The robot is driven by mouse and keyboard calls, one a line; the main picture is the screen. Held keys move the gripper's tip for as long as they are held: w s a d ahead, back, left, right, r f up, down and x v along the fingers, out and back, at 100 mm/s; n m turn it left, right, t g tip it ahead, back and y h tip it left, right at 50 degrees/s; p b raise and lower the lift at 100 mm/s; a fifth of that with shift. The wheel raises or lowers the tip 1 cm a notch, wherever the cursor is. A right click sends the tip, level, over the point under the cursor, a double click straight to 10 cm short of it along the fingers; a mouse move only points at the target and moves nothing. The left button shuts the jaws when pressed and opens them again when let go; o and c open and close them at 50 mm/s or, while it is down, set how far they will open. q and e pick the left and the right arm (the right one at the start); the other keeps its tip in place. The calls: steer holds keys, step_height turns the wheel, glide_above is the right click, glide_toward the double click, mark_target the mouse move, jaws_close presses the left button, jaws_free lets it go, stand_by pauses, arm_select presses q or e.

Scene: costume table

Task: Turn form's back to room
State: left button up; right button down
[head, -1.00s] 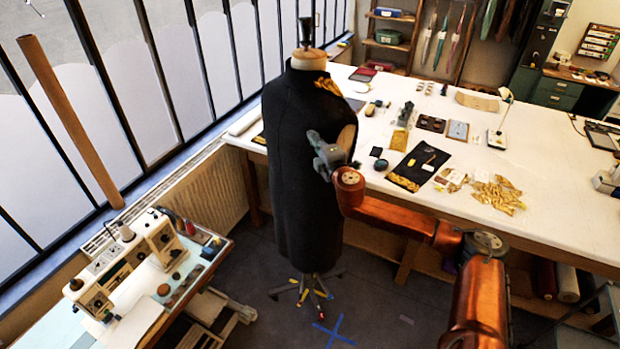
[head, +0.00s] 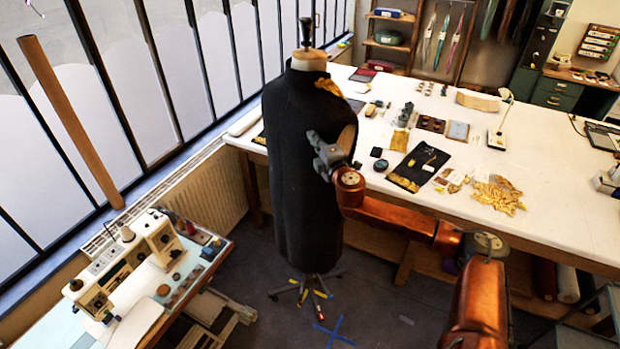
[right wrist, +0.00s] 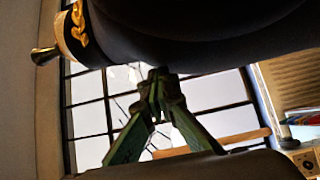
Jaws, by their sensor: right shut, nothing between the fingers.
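The dress form (head: 300,190) stands upright in a black sleeveless garment, with a dark neck cap and gold braid (head: 327,86) at its right shoulder. Its dark surface also fills the top of the right wrist view (right wrist: 200,35), with gold braid (right wrist: 78,25) at the left. My right gripper (head: 315,145) is shut and empty. It lies at the form's right side, at upper-body height. In the right wrist view its fingertips (right wrist: 157,75) are close to the garment; I cannot tell if they touch. My left gripper is out of view.
The white worktable (head: 560,205) behind and to the right holds gold cloth (head: 497,195), a black panel and small items. A sewing machine (head: 130,255) stands at lower left, below the windows. A blue cross (head: 333,330) marks the floor by the form's wheeled base (head: 305,288).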

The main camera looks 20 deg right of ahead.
mark_target(331, 134)
steer(key=shift+d, duration=0.15)
steer(key=d+y+b, duration=0.1)
steer(key=d+n+y+b, duration=0.1)
steer(key=d+b, duration=0.1)
steer(key=d+n+y+b, duration=0.1)
steer(key=d, duration=0.1)
steer(key=shift+s+d+f+y+b, duration=0.2)
steer(key=shift+s+d+y+b, duration=0.1)
steer(key=shift+s, duration=0.1)
steer(key=shift+d+r+n+y, duration=0.1)
steer(key=shift+d+n+y, duration=0.1)
steer(key=shift+n+y, duration=0.1)
steer(key=shift+a+r, duration=0.1)
steer(key=shift+a, duration=0.1)
steer(key=shift+w, duration=0.1)
